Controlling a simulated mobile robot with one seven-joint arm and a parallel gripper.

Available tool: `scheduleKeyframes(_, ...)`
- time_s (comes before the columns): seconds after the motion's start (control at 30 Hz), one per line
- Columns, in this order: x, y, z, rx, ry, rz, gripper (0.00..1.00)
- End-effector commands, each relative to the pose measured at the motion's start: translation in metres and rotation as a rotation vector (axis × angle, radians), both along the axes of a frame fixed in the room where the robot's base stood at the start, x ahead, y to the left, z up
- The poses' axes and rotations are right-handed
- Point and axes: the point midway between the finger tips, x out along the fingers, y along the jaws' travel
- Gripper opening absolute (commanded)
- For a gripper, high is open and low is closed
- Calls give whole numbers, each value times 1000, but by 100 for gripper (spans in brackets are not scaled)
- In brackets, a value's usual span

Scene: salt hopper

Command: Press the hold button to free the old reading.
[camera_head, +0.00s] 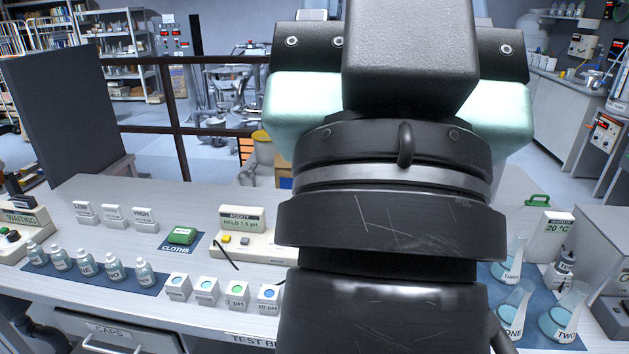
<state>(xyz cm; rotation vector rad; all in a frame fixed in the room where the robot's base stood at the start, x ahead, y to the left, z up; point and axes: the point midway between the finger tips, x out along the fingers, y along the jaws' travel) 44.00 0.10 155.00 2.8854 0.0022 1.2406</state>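The acidity meter (262,244) is a cream box on the bench, left of my arm. Its raised display (242,219) reads "HELD 7.5 pH". A yellow button (226,239) and a paler button (245,240) sit on its top; I cannot read any labels on them. A dark probe or cable lies at its front left. Its right end is hidden behind my arm. My gripper (410,60) is seen from behind, large in the middle, with black and mint-green parts. Its fingertips are hidden, so I cannot tell whether it is open or shut.
A green cloth pack (181,235) lies left of the meter. Several bottles (86,264) stand at the left; several small buffer pots (207,290) stand in front. Flasks (513,306) and a temperature display (558,229) are at the right. A dark panel (68,120) rises behind the bench's left end.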

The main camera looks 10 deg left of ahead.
Motion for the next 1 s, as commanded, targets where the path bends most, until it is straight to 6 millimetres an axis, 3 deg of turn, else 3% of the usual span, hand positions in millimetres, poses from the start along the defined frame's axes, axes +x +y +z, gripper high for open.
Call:
scheduleKeyframes(0.03, 0, 0, 0, 0, 0, 0, 48)
scheduleKeyframes(0.3, 0, 0, 0, 0, 0, 0, 0)
scheduleKeyframes(1.0, 0, 0, 0, 0, 0, 0, 0)
